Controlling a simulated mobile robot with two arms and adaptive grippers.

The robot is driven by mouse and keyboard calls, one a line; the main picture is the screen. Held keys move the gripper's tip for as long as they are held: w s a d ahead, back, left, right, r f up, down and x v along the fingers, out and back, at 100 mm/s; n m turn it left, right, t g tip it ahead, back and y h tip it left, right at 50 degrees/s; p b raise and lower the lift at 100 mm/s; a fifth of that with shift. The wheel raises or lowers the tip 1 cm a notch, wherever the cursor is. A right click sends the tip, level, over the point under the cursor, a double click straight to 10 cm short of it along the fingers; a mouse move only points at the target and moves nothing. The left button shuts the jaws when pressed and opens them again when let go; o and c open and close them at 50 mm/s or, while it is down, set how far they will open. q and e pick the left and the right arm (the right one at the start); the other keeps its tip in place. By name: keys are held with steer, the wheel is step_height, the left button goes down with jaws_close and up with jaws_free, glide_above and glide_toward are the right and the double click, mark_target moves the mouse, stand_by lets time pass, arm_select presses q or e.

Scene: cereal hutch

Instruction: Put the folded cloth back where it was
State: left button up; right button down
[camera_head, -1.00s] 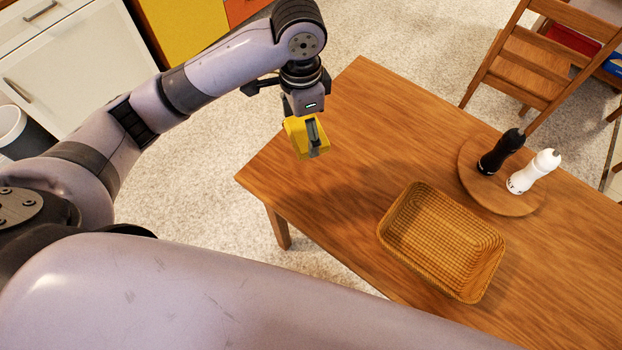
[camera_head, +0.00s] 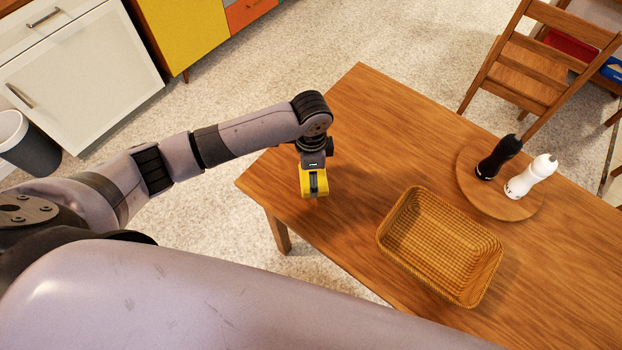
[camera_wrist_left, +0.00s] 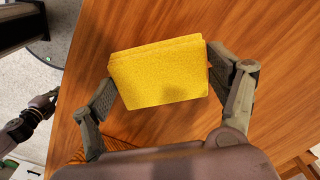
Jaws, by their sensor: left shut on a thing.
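The folded cloth (camera_head: 314,184) is a yellow, layered rectangle at the left end of the wooden table (camera_head: 370,130). My left gripper (camera_head: 314,190) points down and is shut on it. In the left wrist view the cloth (camera_wrist_left: 160,72) sits between the two fingers, one at each side, with its folded layers showing at the top. Whether its underside touches the table is hidden. What looks like my right gripper (camera_wrist_left: 28,120) shows small and dark at the left of the left wrist view, away from the cloth; its jaws are unclear.
An empty wicker basket (camera_head: 392,232) stands on the table right of the cloth. A round wooden board (camera_head: 470,190) holds a black mill (camera_head: 498,158) and a white mill (camera_head: 530,178). A chair (camera_head: 530,75) stands behind. The table between cloth and basket is bare.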

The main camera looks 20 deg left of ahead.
arm_select(q)
steer(key=shift+f, duration=2.35)
steer(key=shift+f, duration=0.1)
steer(key=o, duration=1)
step_height(320, 180, up, 12)
steer(key=shift+r, duration=0.15)
